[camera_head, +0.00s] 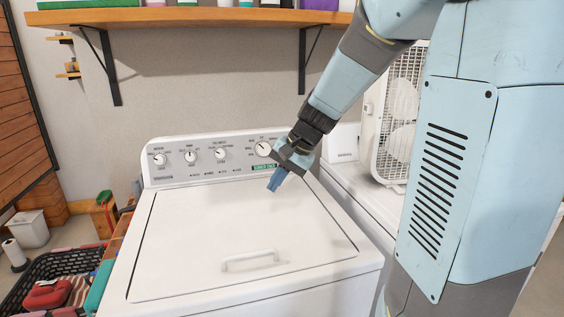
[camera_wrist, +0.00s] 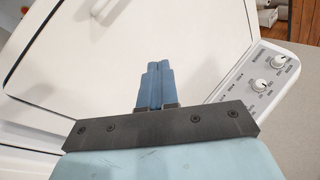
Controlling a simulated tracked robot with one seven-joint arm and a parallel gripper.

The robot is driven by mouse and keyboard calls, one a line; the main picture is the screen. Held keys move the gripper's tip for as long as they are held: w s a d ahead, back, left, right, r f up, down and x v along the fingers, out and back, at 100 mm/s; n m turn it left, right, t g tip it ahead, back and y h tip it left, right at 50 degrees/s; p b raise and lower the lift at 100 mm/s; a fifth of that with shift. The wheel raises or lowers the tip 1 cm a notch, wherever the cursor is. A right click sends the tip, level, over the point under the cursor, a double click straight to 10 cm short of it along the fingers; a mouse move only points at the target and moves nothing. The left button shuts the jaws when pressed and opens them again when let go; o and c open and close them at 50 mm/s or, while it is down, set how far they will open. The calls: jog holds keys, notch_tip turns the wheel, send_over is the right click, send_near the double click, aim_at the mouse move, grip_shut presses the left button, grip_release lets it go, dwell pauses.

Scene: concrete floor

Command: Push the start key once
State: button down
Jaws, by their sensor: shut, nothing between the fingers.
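A white top-loading washer (camera_head: 240,225) stands in front of me with its lid shut. Its sloped control panel (camera_head: 205,158) carries several round knobs and a row of small dark marks. A green label (camera_head: 264,167) with lettering sits low on the panel's right part. I cannot tell which mark is the start key. My gripper (camera_head: 276,184) is shut and empty, pointing down in front of the panel's right part, near the green label. In the wrist view my gripper (camera_wrist: 157,68) shows its blue fingers together over the lid (camera_wrist: 110,40), with the control panel (camera_wrist: 255,90) at the right.
A wooden shelf (camera_head: 190,15) on black brackets hangs above the washer. A white fan (camera_head: 400,115) stands on a white machine to the right. A black basket (camera_head: 50,280) with red things is at the lower left. The lid top is clear, apart from its handle (camera_head: 250,260).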

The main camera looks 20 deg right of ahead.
jog(key=w+d+f+m+t+y, duration=0.2)
jog(key=w+d+f+m+y, duration=0.15)
jog(key=w, duration=0.45)
jog(key=w+d+f+m+t+y, duration=0.2)
jog(key=w+d+m, duration=0.1)
jog(key=w+m, duration=0.3)
jog(key=w+d+f+m+t+y, duration=0.2)
jog(key=w+d+f+m, duration=0.1)
jog(key=w, duration=0.6)
jog(key=w+d+m+t, duration=0.1)
jog(key=d+m+t, duration=0.1)
jog(key=d, duration=0.1)
jog(key=w+d+f+m+t, duration=0.1)
jog(key=w+d+m+t, duration=0.1)
jog(key=d, duration=0.1)
jog(key=w+d+m+t, duration=0.1)
jog(key=w+d+m, duration=0.1)
jog(key=d, duration=0.1)
jog(key=shift+w+d+f+t+h, duration=0.2)
jog(key=shift+d+t+h, duration=0.1)
jog(key=shift+t+h, duration=0.1)
jog(key=shift+w, duration=0.1)
jog(key=shift+w+f, duration=0.45)
jog(key=shift+w, duration=0.9)
jog(key=shift+w+f, duration=0.4)
jog(key=shift+w, duration=1)
jog(key=shift+w+f, duration=0.45)
jog(key=shift+w, duration=0.9)
